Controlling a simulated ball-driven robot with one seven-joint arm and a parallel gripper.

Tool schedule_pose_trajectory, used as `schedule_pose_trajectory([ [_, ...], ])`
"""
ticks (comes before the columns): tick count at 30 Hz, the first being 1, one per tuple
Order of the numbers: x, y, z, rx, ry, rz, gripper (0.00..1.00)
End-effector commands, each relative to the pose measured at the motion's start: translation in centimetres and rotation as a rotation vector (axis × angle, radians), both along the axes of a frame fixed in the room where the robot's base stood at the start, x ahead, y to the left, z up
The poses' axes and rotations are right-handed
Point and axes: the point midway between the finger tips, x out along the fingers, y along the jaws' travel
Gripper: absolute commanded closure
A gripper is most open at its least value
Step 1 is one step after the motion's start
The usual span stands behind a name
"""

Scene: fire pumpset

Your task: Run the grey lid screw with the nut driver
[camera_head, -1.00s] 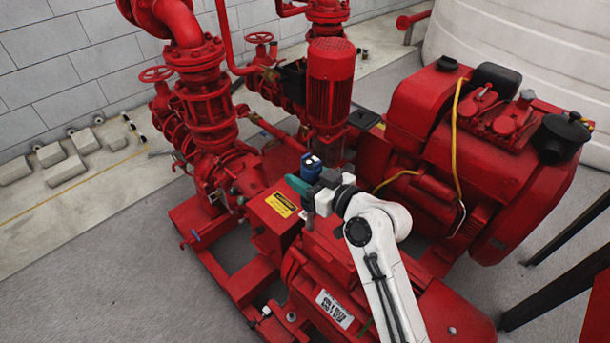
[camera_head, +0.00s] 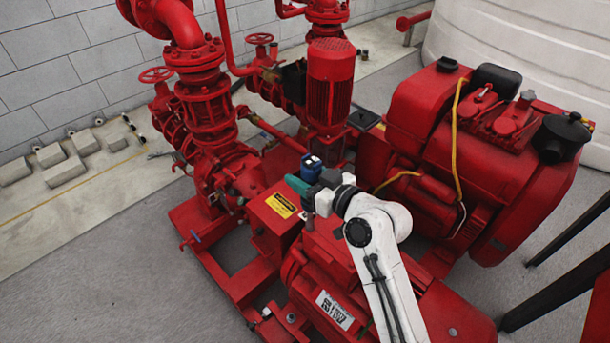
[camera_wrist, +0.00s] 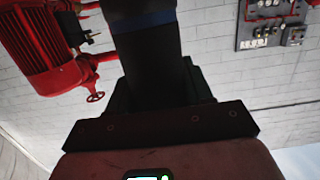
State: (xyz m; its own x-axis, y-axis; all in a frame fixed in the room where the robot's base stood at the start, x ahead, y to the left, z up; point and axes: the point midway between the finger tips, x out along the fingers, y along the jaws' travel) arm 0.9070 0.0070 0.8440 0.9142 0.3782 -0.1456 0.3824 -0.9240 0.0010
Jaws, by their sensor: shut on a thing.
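My gripper (camera_head: 312,187) is shut on the nut driver, above the red housing at the middle of the head view. The nut driver's blue top (camera_head: 311,162) sticks up above the jaws. In the wrist view the driver is a dark upright body (camera_wrist: 148,65) with a blue band at the top of the picture. The driver's lower end is hard to make out in the head view. I cannot make out the grey lid screw; whether the driver touches it cannot be told.
The red box with a yellow label (camera_head: 280,205) is just left of my gripper. A red vertical motor (camera_head: 330,85) stands behind, the large red engine (camera_head: 480,160) to the right, and pipes with valves (camera_head: 205,110) to the left. Grey floor (camera_head: 90,270) is clear at front left.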

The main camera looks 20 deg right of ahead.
Motion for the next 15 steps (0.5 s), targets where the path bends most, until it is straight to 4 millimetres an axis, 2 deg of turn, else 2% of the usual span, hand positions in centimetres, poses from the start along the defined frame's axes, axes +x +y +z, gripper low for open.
schedule_pose_trajectory([
  [1,-0.2,0.0,-0.8,-0.002,0.016,0.002,0.86],
  [7,-0.2,0.1,-0.7,-0.002,0.016,0.003,0.86],
  [15,-0.1,0.0,1.0,-0.001,0.01,0.002,0.86],
])
